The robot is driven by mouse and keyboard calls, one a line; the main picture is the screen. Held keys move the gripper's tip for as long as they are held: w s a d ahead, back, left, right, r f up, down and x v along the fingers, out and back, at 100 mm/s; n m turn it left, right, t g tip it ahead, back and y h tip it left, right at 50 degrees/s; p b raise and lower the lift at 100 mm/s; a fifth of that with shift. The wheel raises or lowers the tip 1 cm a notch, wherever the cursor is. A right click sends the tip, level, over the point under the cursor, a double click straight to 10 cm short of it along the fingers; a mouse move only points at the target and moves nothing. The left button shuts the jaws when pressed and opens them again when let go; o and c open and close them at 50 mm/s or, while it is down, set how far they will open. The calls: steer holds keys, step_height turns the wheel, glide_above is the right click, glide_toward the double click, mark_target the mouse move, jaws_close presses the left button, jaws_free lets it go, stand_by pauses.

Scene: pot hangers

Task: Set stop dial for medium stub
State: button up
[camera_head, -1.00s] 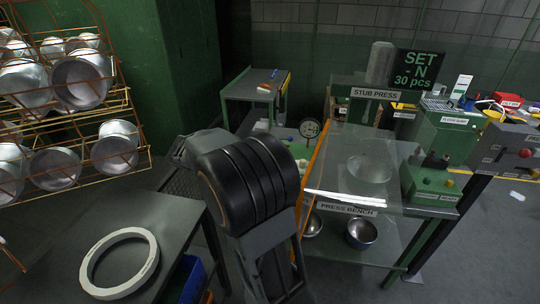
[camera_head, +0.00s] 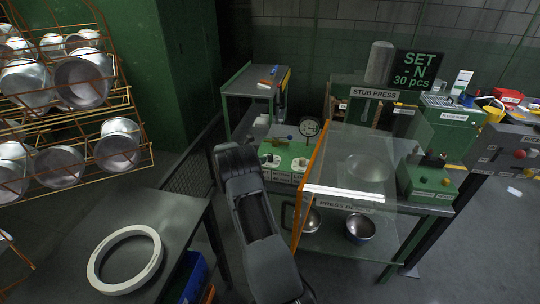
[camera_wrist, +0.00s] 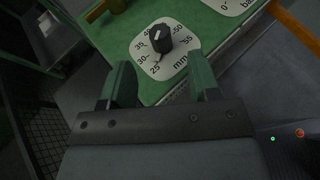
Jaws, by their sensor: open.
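The stop dial is a black knob (camera_wrist: 160,37) on a white plate (camera_wrist: 144,56) marked in mm, with 25, 30, 35, 40 and 55 readable. I cannot tell for sure which number the knob points at. The plate is on the green press panel (camera_wrist: 120,30), which also shows in the head view (camera_head: 290,150). My gripper (camera_wrist: 160,78) is open and empty, its two green fingers apart. In the wrist picture the knob lies just beyond the fingertips, between their lines, and not gripped. In the head view my wrist hides the fingers.
A second white scale plate (camera_wrist: 238,4) lies right of the dial. A round gauge (camera_head: 309,128) stands on the panel. The clear guard (camera_head: 350,170) with its orange edge (camera_head: 309,185) is close on the right.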

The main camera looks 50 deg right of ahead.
mark_target(270, 154)
steer(key=p+x, duration=0.1)
steer(key=x, duration=0.7)
steer(key=c, duration=0.9)
steer(key=f+m+g+b, duration=0.1)
steer(key=b, duration=0.3)
steer(key=shift+w+m+g, duration=0.15)
steer(key=shift+m+g, duration=0.15)
steer(key=shift+g, duration=0.1)
steer(key=m+g+b, duration=0.1)
steer(key=b, duration=0.1)
steer(key=r+m+g+y+b, duration=0.1)
steer(key=g+b, duration=0.1)
steer(key=shift+m+y, duration=0.3)
steer(key=shift+m, duration=0.1)
steer(key=o, duration=0.9)
